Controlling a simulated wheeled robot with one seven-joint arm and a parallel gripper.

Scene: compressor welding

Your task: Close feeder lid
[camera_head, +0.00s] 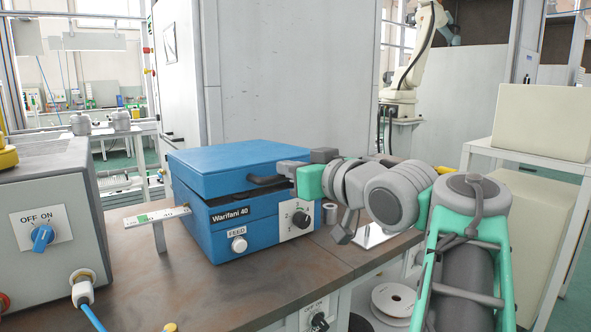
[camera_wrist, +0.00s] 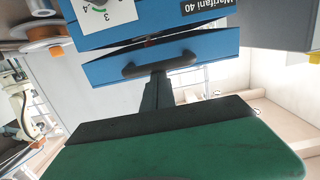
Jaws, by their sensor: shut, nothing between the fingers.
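The blue feeder (camera_head: 240,215), marked "Warifani 40", stands on the workbench. Its blue lid (camera_head: 220,165) is lowered almost onto the body, and a narrow dark gap shows between them at the front. The lid's dark handle (camera_head: 266,181) is on its front edge. In the wrist view, which is upside down, the lid (camera_wrist: 100,71) and handle (camera_wrist: 160,65) are just beyond my fingers, with the gap visible beside the lid. My gripper (camera_head: 284,169) is shut and empty at the handle; its fingertips (camera_wrist: 158,78) overlap the handle in view, and I cannot tell whether they touch.
A grey box (camera_head: 45,270) with an OFF/ON switch and blue cable stands at the left of the workbench (camera_head: 200,300). A small labelled plate (camera_head: 157,217) stands at the feeder's left. Spools (camera_wrist: 43,32) lie near its other side.

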